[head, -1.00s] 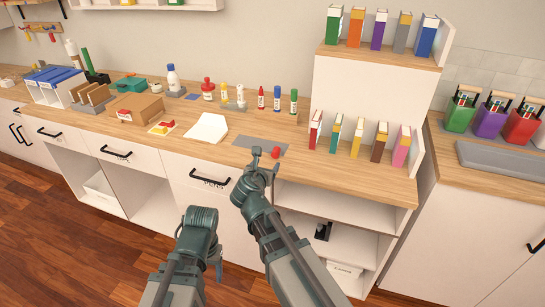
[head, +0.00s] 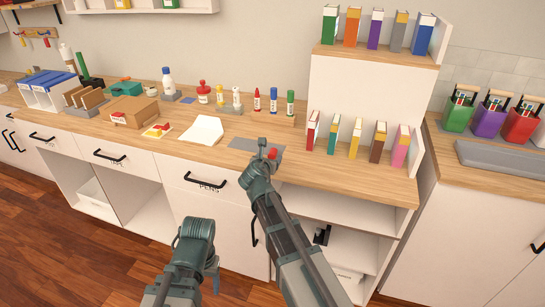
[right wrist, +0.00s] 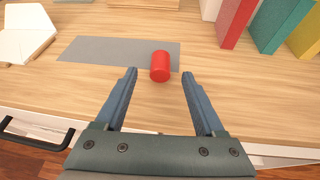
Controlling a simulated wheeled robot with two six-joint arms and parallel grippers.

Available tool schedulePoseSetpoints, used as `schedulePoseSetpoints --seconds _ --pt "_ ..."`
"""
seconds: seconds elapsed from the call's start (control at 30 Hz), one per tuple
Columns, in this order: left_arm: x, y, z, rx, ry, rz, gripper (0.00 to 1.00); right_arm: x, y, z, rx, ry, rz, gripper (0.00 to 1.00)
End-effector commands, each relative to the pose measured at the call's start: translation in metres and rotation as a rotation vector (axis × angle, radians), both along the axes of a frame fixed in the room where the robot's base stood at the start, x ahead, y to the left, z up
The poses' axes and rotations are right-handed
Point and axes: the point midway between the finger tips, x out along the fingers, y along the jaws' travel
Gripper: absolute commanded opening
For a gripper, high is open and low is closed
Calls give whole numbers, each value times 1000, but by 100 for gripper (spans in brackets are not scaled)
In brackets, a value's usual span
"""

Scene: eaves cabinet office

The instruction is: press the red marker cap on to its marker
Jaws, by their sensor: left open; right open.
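The red cap (head: 273,154) is a small red cylinder at the front right corner of the grey mat (head: 242,143). In the right wrist view the cap (right wrist: 160,66) sits just beyond and between the fingertips of my right gripper (right wrist: 159,75), which is open and does not hold it. My right gripper (head: 267,149) also shows in the head view, over the counter's front edge. The red marker (head: 257,100) stands upright at the back of the counter, left of a blue marker (head: 273,101). My left gripper (head: 196,267) is open, low in front of the drawers, its fingers partly hidden.
A green marker (head: 290,103) stands right of the blue one. White paper (head: 203,130) lies left of the mat. A row of books (head: 357,135) stands to the right. A brown box (head: 134,111) and small bottles stand further left. Counter between mat and markers is clear.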

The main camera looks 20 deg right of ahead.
Motion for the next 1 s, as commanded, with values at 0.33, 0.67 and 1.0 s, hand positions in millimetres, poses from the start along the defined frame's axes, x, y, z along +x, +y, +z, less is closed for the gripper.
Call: schedulePoseSetpoints --seconds 0.33,0.67,1.0 --pt "0 0 -14 0 0 0 66 31 -16 -15 1 0 0 71" --pt "0 0 -14 0 0 0 66 30 -16 -14 0 0 0 35" --pt "0 0 -14 0 0 0 66 30 -16 -14 0 0 0 0"
